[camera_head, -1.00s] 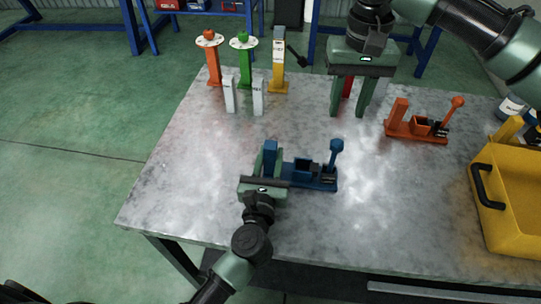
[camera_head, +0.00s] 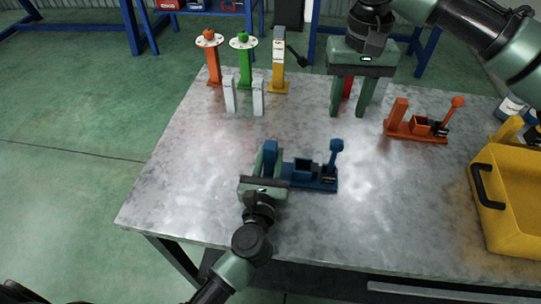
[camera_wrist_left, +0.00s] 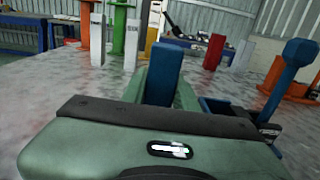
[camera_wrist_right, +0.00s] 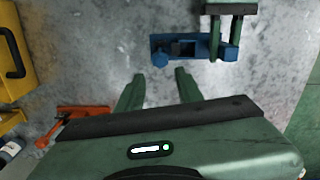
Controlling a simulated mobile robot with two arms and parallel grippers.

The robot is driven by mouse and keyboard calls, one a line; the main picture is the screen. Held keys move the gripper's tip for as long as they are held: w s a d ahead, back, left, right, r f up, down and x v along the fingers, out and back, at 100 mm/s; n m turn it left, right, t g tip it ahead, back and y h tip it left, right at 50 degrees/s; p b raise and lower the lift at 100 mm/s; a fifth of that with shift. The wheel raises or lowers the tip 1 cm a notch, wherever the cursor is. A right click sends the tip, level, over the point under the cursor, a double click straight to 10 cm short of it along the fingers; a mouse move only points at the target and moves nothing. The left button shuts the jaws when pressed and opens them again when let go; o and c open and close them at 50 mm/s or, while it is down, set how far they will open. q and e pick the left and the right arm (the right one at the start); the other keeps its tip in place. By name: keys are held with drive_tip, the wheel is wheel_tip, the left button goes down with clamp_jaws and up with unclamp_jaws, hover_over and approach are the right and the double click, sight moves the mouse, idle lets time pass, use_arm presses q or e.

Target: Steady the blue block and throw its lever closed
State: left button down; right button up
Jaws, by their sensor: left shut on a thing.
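The blue block (camera_head: 312,182) lies near the middle of the table, with an upright post at its left end and a ball-topped lever (camera_head: 335,158) standing up at its right end. My left gripper (camera_head: 266,158) is shut on the blue post, which shows between its fingers in the left wrist view (camera_wrist_left: 163,74). In the right wrist view the blue block (camera_wrist_right: 190,49) lies beyond my right gripper (camera_wrist_right: 157,85), with my left gripper at its right end. My right gripper, in the head view (camera_head: 351,108), is open, empty and raised over the back of the table, away from the lever.
An orange block with a lever (camera_head: 418,127) stands to the right, and a yellow bin (camera_head: 508,205) at the right edge. Orange, green and yellow stands (camera_head: 243,62) and two white posts (camera_head: 258,97) stand at the back left. A red piece (camera_head: 347,87) shows behind my right gripper. The front left is clear.

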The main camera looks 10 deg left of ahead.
drive_tip(key=c, duration=0.5)
drive_tip(key=shift+s+a+n, duration=0.2)
drive_tip(key=shift+a+n, duration=0.1)
drive_tip(key=shift+n, duration=0.1)
clamp_jaws()
drive_tip(key=s+a+f+n+t+h, duration=0.2)
drive_tip(key=s+a+n+t+h, duration=0.4)
drive_tip(key=n, duration=1.8)
drive_tip(key=s+a, duration=0.4)
drive_tip(key=shift+s+a+n, duration=0.2)
drive_tip(key=shift+s+n, duration=0.15)
drive_tip(key=shift+n, duration=0.05)
drive_tip(key=shift+f, duration=0.1)
